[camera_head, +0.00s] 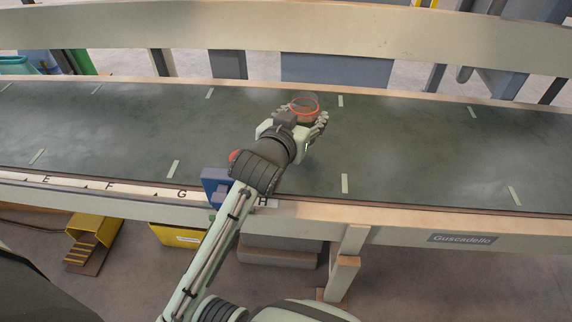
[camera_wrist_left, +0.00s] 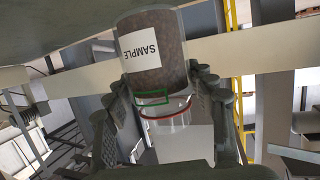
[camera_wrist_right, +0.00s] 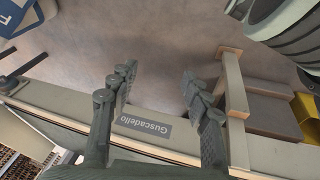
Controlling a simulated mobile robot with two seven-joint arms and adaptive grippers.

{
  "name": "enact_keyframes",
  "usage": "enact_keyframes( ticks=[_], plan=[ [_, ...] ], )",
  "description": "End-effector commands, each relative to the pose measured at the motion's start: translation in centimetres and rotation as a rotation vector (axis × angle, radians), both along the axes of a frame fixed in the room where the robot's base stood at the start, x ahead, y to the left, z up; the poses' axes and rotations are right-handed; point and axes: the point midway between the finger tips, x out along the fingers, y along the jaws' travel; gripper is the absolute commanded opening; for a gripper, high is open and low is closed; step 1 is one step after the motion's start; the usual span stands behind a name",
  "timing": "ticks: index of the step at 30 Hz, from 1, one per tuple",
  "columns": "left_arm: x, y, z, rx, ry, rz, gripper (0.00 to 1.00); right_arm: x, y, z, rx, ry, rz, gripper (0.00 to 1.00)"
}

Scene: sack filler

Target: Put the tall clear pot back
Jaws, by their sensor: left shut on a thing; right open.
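The tall clear pot (camera_head: 305,103) has a red rim, brown contents, a green rectangle and a white SAMPLE label. It is over the far half of the dark belt, right of the head view's centre. My left gripper (camera_head: 298,121) is shut on it. In the left wrist view the pot (camera_wrist_left: 155,60) shows between the fingers, its labelled part reaching beyond the fingertips. I cannot tell whether its base touches the belt. My right gripper (camera_wrist_right: 158,85) is open and empty, apart from the pot, with floor and the front rail behind it.
The dark belt (camera_head: 420,150) is clear around the pot, with pale tick marks. A far rail (camera_head: 420,45) and a lettered front rail (camera_head: 120,192) border it. A blue device (camera_head: 214,186) sits on the front rail beside my left arm.

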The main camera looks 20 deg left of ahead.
Motion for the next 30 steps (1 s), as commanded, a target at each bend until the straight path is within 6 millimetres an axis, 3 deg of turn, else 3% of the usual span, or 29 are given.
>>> enact_keyframes(
  ticks=[2, 9, 16, 24, 30],
  plan=[
    [0.0, 0.0, -0.9, 0.001, 0.002, 0.000, 0.26, 0.3, 0.0, 0.1, 0.000, -0.016, 0.004, 0.48],
    [0.0, 0.0, -4.8, 0.001, 0.002, 0.000, 0.26, 4.5, 3.0, 1.3, 0.055, -0.206, 0.078, 0.48],
    [0.0, 0.0, -6.4, 0.001, 0.001, 0.001, 0.26, 6.3, 4.5, 2.0, 0.083, -0.296, 0.108, 0.48],
    [0.0, 0.0, -9.6, 0.000, 0.001, 0.001, 0.26, 9.3, 7.2, 3.8, 0.139, -0.463, 0.161, 0.48],
    [0.0, 0.0, -10.0, 0.000, -0.001, 0.000, 0.26, 9.8, 7.8, 4.4, 0.151, -0.498, 0.172, 0.48]
  ],
)
